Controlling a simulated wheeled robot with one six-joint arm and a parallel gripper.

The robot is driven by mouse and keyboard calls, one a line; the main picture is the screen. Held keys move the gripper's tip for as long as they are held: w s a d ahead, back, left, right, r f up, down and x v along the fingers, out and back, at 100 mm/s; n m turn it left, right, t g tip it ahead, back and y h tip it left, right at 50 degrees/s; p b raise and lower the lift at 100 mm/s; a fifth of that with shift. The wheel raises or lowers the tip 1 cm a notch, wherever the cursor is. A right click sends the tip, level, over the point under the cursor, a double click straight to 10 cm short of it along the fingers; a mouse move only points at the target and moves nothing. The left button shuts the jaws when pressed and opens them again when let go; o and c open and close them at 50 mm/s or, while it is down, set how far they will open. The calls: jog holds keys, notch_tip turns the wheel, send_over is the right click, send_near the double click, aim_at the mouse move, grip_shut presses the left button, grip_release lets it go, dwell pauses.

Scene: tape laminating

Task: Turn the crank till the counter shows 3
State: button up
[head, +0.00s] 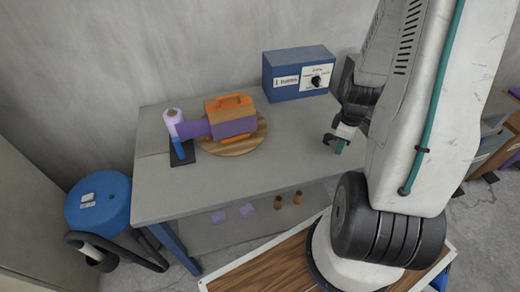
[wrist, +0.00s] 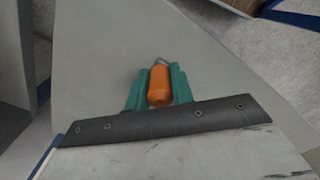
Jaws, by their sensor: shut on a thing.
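My gripper (head: 338,146) is over the right part of the table in the head view. In the wrist view its teal fingers (wrist: 159,88) are shut on an orange handle (wrist: 159,84), one finger on each side. A thin grey bent rod shows past the handle's far end; where it leads cannot be told. The handle is not clear in the head view. A box-shaped orange and purple device (head: 233,126) with a handle on top sits on a round wooden board (head: 245,147). I cannot make out a counter reading in either view.
A blue box (head: 298,78) with a black knob stands at the table's back. A pale purple roll (head: 173,118) stands on a black base at the left. The grey table (head: 270,170) is clear in the middle. A blue drum (head: 100,203) stands on the floor.

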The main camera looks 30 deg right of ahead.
jog(key=shift+w+d, duration=0.1)
jog(key=shift+w, duration=0.05)
jog(key=shift+w+d, duration=0.1)
jog(key=shift+d, duration=1.4)
jog(key=shift+w+d, duration=0.4)
jog(key=shift+d, duration=0.2)
jog(key=shift+w+d, duration=0.35)
jog(key=shift+d, duration=0.25)
jog(key=shift+w+d, duration=0.1)
jog(key=shift+w, duration=0.05)
